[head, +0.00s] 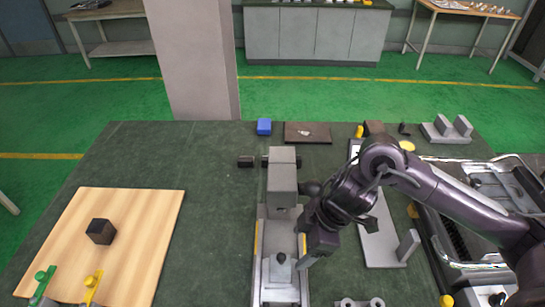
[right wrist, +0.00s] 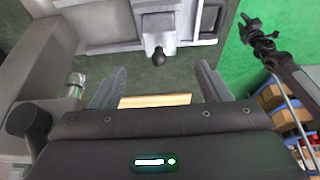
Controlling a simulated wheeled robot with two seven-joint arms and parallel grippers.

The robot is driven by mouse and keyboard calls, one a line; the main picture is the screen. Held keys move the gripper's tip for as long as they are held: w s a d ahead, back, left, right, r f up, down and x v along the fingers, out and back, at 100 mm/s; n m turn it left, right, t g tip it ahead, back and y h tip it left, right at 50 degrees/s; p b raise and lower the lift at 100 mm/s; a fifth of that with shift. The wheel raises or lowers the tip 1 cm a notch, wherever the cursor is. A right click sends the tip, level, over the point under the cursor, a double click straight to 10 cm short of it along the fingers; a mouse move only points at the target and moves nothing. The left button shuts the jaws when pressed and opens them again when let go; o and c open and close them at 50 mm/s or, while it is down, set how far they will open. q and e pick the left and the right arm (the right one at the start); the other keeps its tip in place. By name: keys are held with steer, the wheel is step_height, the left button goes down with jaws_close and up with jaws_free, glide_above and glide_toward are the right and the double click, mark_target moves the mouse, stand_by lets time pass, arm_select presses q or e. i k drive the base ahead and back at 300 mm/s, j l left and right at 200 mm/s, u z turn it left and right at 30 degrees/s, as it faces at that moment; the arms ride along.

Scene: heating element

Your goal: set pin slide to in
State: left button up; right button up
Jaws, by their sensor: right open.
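The pin slide appears to be the grey block with a dark round knob (head: 281,259) in the channel of the grey fixture (head: 262,290), at the lower middle of the head view. In the right wrist view the dark knob (right wrist: 158,56) stands out from a light grey block, ahead of my fingertips. My right gripper (head: 306,260) is just right of the knob in the head view. Its fingers (right wrist: 159,78) are spread apart and empty, with the knob lined up between them but apart from them.
A tall grey block (head: 282,180) rises at the fixture's far end. A grey plate with an upright (head: 385,245) lies to the right. A wooden board (head: 140,235) with a dark cube (head: 101,231) is at left. The green table (head: 215,160) is bare between board and fixture.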

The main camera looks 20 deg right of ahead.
mark_target(271, 294)
steer(key=k, duration=1.5)
